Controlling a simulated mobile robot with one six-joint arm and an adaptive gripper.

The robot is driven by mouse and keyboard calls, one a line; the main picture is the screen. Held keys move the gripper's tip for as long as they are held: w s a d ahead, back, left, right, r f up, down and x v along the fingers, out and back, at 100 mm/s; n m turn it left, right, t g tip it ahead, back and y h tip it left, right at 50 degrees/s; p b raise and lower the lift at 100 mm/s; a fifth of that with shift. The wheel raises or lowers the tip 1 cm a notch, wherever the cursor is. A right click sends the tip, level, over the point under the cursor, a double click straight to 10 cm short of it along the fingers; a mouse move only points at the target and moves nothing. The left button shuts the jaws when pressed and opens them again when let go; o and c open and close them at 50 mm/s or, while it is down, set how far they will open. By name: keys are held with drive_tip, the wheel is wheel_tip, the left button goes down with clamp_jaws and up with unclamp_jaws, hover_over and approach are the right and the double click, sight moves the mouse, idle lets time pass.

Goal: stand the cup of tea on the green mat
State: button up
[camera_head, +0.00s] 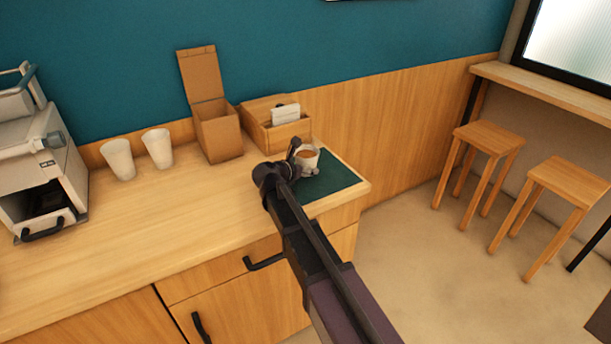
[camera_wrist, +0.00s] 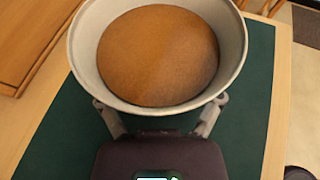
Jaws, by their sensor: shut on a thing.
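The cup of tea (camera_head: 306,158) is a small pale cup of brown tea, upright at the far side of the green mat (camera_head: 330,180). In the wrist view the cup (camera_wrist: 232,62) fills the top middle, with the green mat (camera_wrist: 62,135) beneath and around it. My gripper (camera_head: 292,158) is at the cup's near left side in the head view. In the wrist view the fingers of my gripper (camera_wrist: 160,118) are shut on the cup. The cup's base is hidden, so I cannot tell whether it touches the mat.
A wooden box with cards (camera_head: 278,122) stands just behind the mat. An open cardboard box (camera_head: 218,138) and two white cups (camera_head: 118,158) stand farther left, beside a grey machine (camera_head: 42,150). The counter's right edge is close to the mat. Stools (camera_head: 490,138) stand beyond.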

drive_tip(key=shift+f+b, duration=0.4)
drive_tip(key=shift+f, duration=0.3)
drive_tip(key=shift+f, duration=0.2)
drive_tip(key=o, duration=1)
drive_tip(key=shift+o, duration=0.2)
drive_tip(key=shift+r, duration=0.2)
drive_tip(key=shift+s+r, duration=0.15)
drive_tip(key=shift+r, duration=0.05)
drive_tip(key=p+v, duration=0.4)
drive_tip(key=v, duration=0.7)
drive_tip(key=shift+s+a+p, duration=0.3)
drive_tip(key=shift+p, duration=0.05)
